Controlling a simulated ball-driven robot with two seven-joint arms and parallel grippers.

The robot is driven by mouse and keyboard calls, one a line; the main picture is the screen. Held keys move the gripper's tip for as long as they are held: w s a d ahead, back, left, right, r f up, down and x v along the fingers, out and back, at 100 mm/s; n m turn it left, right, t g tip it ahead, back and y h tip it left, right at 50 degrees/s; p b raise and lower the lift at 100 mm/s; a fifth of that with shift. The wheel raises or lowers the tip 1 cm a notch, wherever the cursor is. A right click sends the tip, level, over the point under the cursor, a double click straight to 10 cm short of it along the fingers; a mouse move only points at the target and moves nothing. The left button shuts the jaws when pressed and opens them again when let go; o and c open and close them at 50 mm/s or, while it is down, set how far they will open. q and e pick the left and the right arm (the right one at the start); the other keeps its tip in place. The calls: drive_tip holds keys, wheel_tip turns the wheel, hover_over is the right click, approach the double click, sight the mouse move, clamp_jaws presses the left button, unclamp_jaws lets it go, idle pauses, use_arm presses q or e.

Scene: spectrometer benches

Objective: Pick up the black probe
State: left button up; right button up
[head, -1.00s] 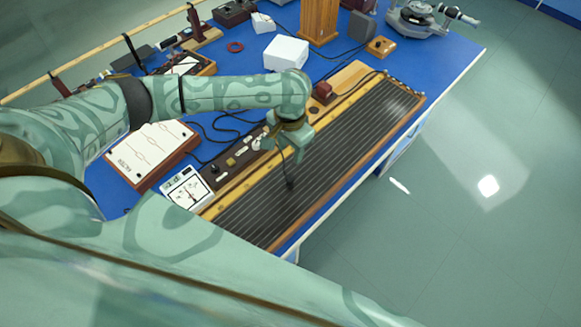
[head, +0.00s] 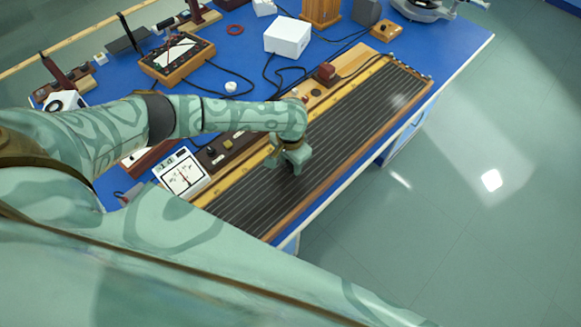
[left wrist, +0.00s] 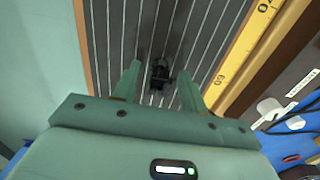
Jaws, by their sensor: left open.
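The black probe (left wrist: 160,73) stands on the dark striped board (left wrist: 207,25), between the two fingers of my left gripper (left wrist: 159,79) in the left wrist view. The fingers are apart, with a gap on both sides of the probe. In the head view my left gripper (head: 293,160) is over the middle of the striped board (head: 345,135), pointing down, and it hides the probe. I cannot tell how far the fingertips are above the board. My right gripper is not in view.
A yellow scale (left wrist: 235,62) runs along the board's edge. A white dial meter (head: 182,173) stands at the board's near end. A white box (head: 288,36) and a wooden-framed instrument (head: 177,58) stand behind on the blue table (head: 455,48). Loose wires lie between them.

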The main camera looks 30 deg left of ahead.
use_arm(q)
drive_tip(key=shift+r, duration=0.1)
drive_tip(key=shift+c, duration=0.3)
clamp_jaws()
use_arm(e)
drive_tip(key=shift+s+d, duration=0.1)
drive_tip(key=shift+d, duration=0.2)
use_arm(q)
drive_tip(key=shift+r, duration=0.1)
